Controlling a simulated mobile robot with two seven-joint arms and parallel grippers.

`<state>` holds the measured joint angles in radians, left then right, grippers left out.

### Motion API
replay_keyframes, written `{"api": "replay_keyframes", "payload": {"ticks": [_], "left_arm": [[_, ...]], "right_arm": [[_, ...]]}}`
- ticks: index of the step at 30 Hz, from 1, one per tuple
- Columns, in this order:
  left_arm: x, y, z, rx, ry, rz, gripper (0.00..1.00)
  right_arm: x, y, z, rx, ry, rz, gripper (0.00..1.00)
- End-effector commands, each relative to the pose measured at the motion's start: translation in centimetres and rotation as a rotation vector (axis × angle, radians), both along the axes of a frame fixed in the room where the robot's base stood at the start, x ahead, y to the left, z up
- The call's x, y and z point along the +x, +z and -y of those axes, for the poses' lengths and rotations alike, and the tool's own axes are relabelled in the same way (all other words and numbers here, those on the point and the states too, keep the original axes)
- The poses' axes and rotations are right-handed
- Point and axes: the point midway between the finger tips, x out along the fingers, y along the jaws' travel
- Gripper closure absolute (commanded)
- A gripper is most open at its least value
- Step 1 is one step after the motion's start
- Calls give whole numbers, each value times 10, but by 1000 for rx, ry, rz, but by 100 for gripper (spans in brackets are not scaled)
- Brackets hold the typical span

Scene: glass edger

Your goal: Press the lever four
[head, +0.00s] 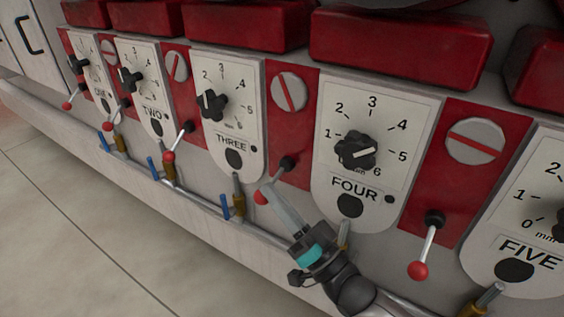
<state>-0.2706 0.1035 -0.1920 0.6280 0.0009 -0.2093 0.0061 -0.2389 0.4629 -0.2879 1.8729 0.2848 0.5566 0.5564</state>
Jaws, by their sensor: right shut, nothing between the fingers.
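The FOUR dial plate (362,170) is white with a black knob, right of centre in the head view. A lever (286,165) with a black pivot and a red ball (262,197) sits on the red strip just left of this plate. Another lever (429,241) with a red ball hangs on the strip to its right. My right gripper (275,191) is shut and empty, with its fingertips at the left lever, close beside the ball. The fingers hide part of that lever, and I cannot tell whether they touch it. My left gripper is not in view.
Plates THREE (232,141), TWO (153,108) and FIVE (526,258) flank it, with similar levers between. Blue-handled brass valves (239,205) line a rail below. Red blocks (400,45) jut out above. Tiled floor (80,240) at lower left is clear.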

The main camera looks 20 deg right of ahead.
Motion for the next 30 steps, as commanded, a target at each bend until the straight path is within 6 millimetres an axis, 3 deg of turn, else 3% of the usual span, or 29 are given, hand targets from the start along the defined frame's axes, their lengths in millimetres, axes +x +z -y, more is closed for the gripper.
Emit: {"api": "replay_keyframes", "payload": {"ticks": [12,30], "left_arm": [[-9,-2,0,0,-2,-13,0],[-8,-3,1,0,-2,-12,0]], "right_arm": [[3,-21,3,1,0,-1,100],[4,-29,5,0,0,-5,100]]}}
